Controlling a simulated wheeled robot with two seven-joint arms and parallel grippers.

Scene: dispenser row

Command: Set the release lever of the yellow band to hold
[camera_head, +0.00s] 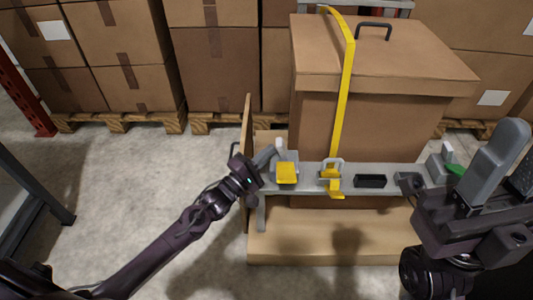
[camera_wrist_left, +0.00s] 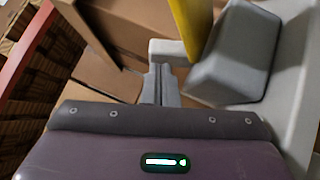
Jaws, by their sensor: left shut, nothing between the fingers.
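The yellow band (camera_head: 343,95) runs down the front of a large lidded carton to a yellow buckle with a metal loop (camera_head: 331,178) on a grey rail. Left of it, a grey unit with a yellow front (camera_head: 286,174) has a pale lever-like piece (camera_head: 279,145) at its upper left. My left gripper (camera_head: 273,152) is shut and empty, its tips close beside that piece. In the left wrist view the shut fingertips (camera_wrist_left: 159,72) are just below a pale block (camera_wrist_left: 170,50); I cannot tell if they touch. My right gripper (camera_head: 510,165) is at the right edge; its jaw gap is unclear.
The carton (camera_head: 385,65) stands behind the grey rail (camera_head: 308,178). A black tray (camera_head: 370,181) and a grey unit with a green part (camera_head: 455,169) are farther right. An upright brown panel (camera_head: 246,150) is close to my left wrist. Stacked boxes (camera_head: 120,45) line the back; left floor is clear.

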